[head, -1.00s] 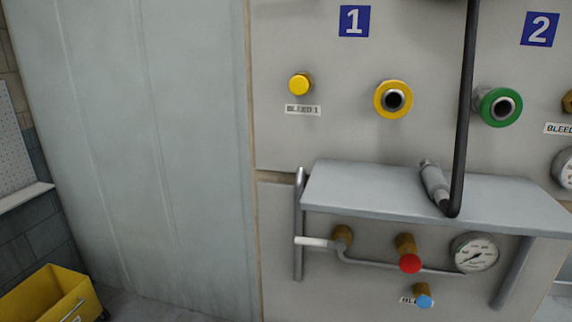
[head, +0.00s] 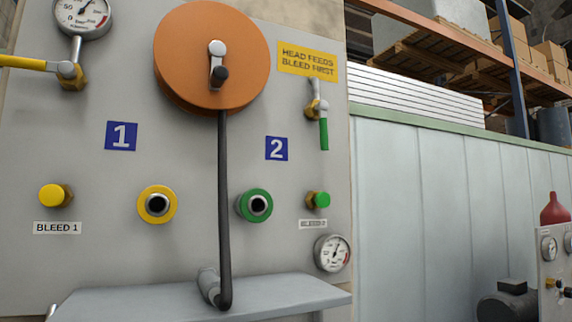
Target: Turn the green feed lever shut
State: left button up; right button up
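The green feed lever (head: 324,134) is on the upper right of the grey panel in the head view, under the yellow "HEAD FEEDS BLEED FIRST" sign. Its green handle hangs straight down from a brass valve body (head: 311,109). Neither of my grippers is in view.
A yellow lever (head: 24,63) points left at the upper left, beside a gauge (head: 82,16). An orange disc (head: 211,58) with a crank stands out from the panel. Another gauge (head: 332,252) sits lower right.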

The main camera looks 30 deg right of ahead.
aim_at(321, 106)
jog(key=l, duration=0.6)
jog(key=k+l+u, duration=0.1)
jog(key=l, duration=0.45)
jog(key=k+l+u, duration=0.1)
jog(key=l, duration=0.5)
